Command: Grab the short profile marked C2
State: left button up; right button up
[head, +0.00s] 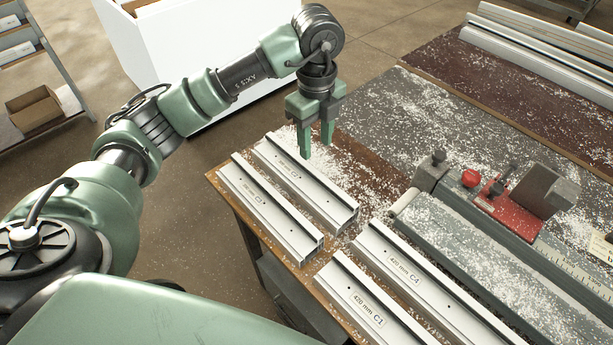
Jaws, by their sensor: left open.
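My left gripper (317,148) points down with its two green fingers apart and nothing between them. It hangs just behind and above the rear short silver profile (312,189), near its far half. A second short silver profile (268,212) lies beside it, nearer the left table edge. Both carry small labels, too small to read surely, so I cannot tell which is C2. Two longer profiles lie closer: one marked 420 mm C1 (352,297) and one marked 420 mm C4 (412,274). My right gripper is not in view.
A grey clamp bench with a red clamp (507,211) and dark blocks stands at right. White chips cover the table (385,165) around the profiles. Long profiles (545,55) lie at the far right. A white bin (185,60) and a shelf stand beyond the table.

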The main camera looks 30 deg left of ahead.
aim_at(309, 165)
pick_arm(q)
jog(key=shift+s+a+f, duration=0.1)
jog(key=shift+a+f, duration=0.1)
jog(key=shift+a, duration=0.1)
jog(key=f+p, duration=0.1)
jog(key=f, duration=0.2)
jog(key=a+f+p, duration=0.1)
jog(key=f, duration=0.2)
jog(key=shift+a+f, duration=0.1)
jog(key=shift+f, duration=0.45)
grip_shut()
jog(key=shift+w+r, duration=0.1)
jog(key=shift+w, duration=0.1)
dwell(0.5)
